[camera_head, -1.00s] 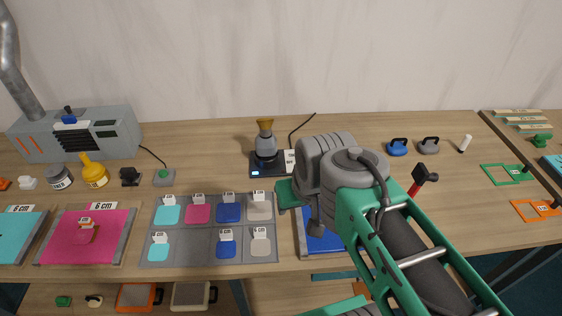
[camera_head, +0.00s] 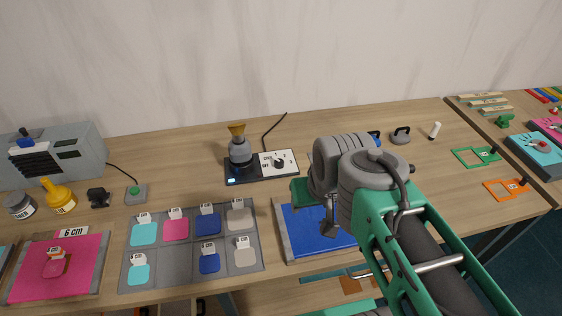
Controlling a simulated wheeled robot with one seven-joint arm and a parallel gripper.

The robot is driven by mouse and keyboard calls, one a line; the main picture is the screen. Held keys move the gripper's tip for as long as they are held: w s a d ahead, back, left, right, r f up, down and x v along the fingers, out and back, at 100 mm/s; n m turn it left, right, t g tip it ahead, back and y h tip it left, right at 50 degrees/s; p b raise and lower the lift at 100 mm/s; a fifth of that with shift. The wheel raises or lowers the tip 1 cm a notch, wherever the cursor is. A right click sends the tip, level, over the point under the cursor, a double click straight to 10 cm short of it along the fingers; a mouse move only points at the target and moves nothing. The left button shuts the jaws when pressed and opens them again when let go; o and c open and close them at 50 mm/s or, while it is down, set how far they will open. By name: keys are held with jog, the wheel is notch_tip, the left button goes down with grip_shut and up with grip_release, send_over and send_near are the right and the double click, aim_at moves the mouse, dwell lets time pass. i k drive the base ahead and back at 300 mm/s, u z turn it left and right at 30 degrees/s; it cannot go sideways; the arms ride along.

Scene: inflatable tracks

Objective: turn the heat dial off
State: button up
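The heat dial (camera_head: 279,162) is a small dark knob on a white, marked plate at the right end of a black base (camera_head: 259,178). A grey heater with a brown funnel-shaped top (camera_head: 238,147) stands on the left of that base, above a small lit blue display. The dial's setting is too small to read. My arm's grey and green wrist is right of the base and nearer to me, above the blue mat. It looks apart from the dial. The fingertips of my gripper are not clearly visible, so its opening cannot be judged.
A blue mat (camera_head: 309,236) lies below my wrist. A grey tray of coloured pads (camera_head: 173,262) is in front of the base. A green-button box (camera_head: 136,194) stands to the left. A cable runs behind the base to the wall.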

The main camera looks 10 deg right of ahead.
aim_at(279, 163)
jog(key=z, duration=0.5)
jog(key=k, duration=1.2)
jog(key=u, duration=0.4)
jog(key=i, duration=0.75)
jog(key=u, duration=0.65)
jog(key=i, duration=0.6)
jog(key=z, duration=0.05)
